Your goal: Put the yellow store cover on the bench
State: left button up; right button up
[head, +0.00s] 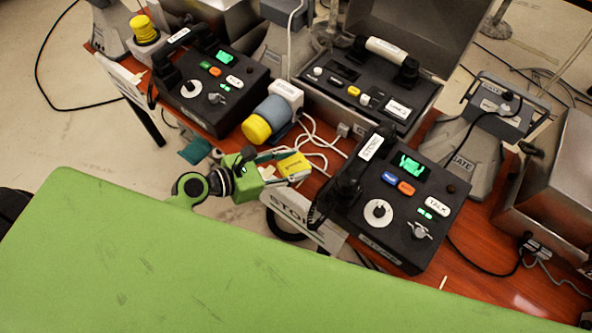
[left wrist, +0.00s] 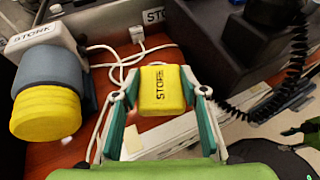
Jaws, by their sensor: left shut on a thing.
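The yellow store cover (head: 293,165) is a small block. In the left wrist view the cover (left wrist: 161,88) shows black lettering reading STORE. My left gripper (head: 282,163) is shut on it, with one finger on each side in the left wrist view (left wrist: 159,95). The cover is at the near edge of the red-brown wooden bench (head: 217,119), between a grey and yellow cylinder and a black phone console. I cannot tell whether it touches the bench.
The grey and yellow cylinder (head: 268,119) stands left of the cover, with white cables (head: 318,135) behind. The STORE phone console (head: 392,204) is close on the right. A white STORE sign (head: 303,222) stands at the bench's front edge. Another console (head: 211,89) is farther left.

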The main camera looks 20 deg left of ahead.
aim_at(296, 171)
pick_arm(q)
jog(key=shift+w+d+f, duration=0.25)
jog(key=shift+w+f, duration=0.15)
jog(key=shift+f, duration=0.2)
jog(key=shift+w+f+b, duration=0.15)
jog(key=shift+f+b, duration=0.45)
jog(key=shift+f, duration=1.05)
jog(key=shift+d+f, duration=0.1)
jog(key=o, duration=1.1)
jog(key=v, duration=1.2)
jog(key=shift+b, duration=0.3)
